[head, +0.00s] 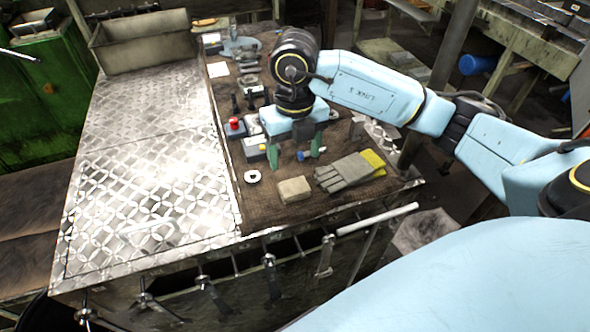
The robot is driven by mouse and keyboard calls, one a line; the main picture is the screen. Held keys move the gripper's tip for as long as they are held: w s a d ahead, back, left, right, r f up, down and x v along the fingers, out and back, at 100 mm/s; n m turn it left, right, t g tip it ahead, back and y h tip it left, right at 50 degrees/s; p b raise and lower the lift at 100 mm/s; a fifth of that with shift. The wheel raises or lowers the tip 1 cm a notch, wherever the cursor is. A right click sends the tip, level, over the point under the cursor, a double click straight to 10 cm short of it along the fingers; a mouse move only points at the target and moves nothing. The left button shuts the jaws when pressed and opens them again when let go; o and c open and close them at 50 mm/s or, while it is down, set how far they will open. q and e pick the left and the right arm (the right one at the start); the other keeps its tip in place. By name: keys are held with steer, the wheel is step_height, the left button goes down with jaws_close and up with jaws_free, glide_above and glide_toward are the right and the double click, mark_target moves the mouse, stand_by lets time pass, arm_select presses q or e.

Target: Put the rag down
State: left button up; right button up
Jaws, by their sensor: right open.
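A small folded beige cloth, which looks like the rag (294,190), lies on the brown mat (255,210) near the bench's front edge. My right gripper (295,158) points down just behind it, over the mat. Its green fingers are spread apart and the rag is outside them, nearer the front edge. A small blue-tipped item (301,156) shows by the right finger; I cannot tell whether it touches. My left gripper is not in view.
Grey and yellow gloves (350,171) lie right of the rag, and a white ring (252,176) lies left. A box with a red button (235,128) and several tools are behind. The metal plate (150,180) at left is clear, with a metal bin (143,42) at its back.

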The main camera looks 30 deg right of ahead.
step_height(320, 180, up, 3)
steer(key=shift+f, duration=0.15)
stand_by(0.4)
